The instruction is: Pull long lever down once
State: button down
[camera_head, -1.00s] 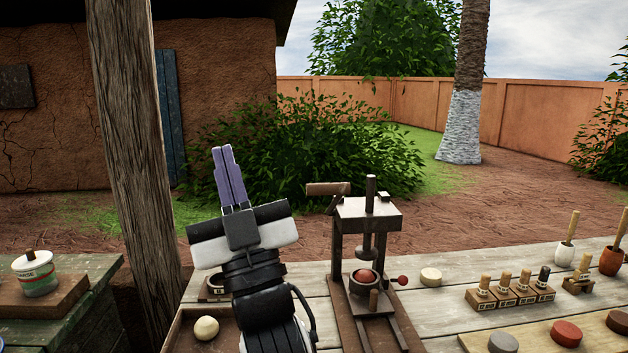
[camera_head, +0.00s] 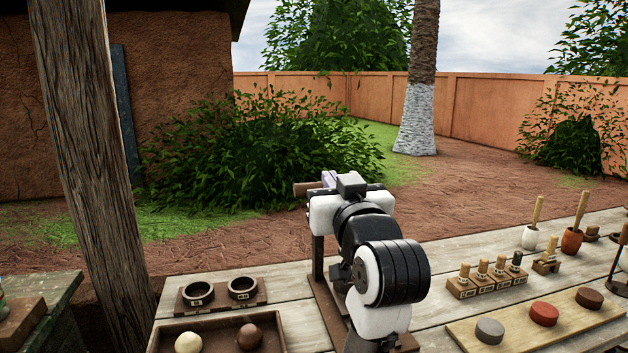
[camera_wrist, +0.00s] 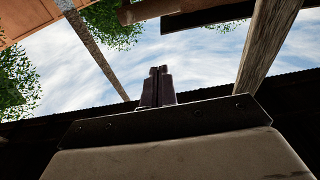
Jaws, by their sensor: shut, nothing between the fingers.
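The press (camera_head: 318,256) stands on the plank table, mostly hidden behind my arm. The long lever's wooden handle (camera_head: 304,189) sticks out to the left at the top of the press. My gripper (camera_head: 328,178) is at the height of this handle, just right of its visible end, with only a bit of a purple finger showing. In the wrist view my gripper (camera_wrist: 159,70) has its dark fingers together and empty, and a brown wooden bar (camera_wrist: 150,12), likely the lever handle, crosses above the tips. I cannot tell whether they touch. The press's cup and plunger are hidden.
A tray (camera_head: 165,338) with a pale and a brown ball is at front left, behind it a holder (camera_head: 185,300) with two rings. Stamps (camera_head: 490,278) and a board (camera_head: 520,330) with coloured discs lie right. A wooden post (camera_head: 90,150) stands left.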

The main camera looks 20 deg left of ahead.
jog(key=p+x, duration=0.4)
jog(key=x, duration=0.6)
jog(key=shift+s+d+f, duration=0.1)
jog(key=shift+s+f, duration=0.05)
jog(key=shift+f, duration=0.8)
jog(key=shift+s+d+f, duration=0.15)
jog(key=shift+f, duration=0.85)
jog(key=s+d+f+t+y+b, duration=0.1)
jog(key=s+f+b, duration=0.1)
jog(key=f+b, duration=0.9)
jog(key=s+d+f+t+y+b, duration=0.1)
jog(key=s+d+f+t+b, duration=0.1)
jog(key=f+b, duration=0.9)
jog(key=shift+s+t+b, duration=0.2)
jog(key=shift+t+b, duration=0.1)
jog(key=shift+b, duration=1)
jog(key=shift+r, duration=0.15)
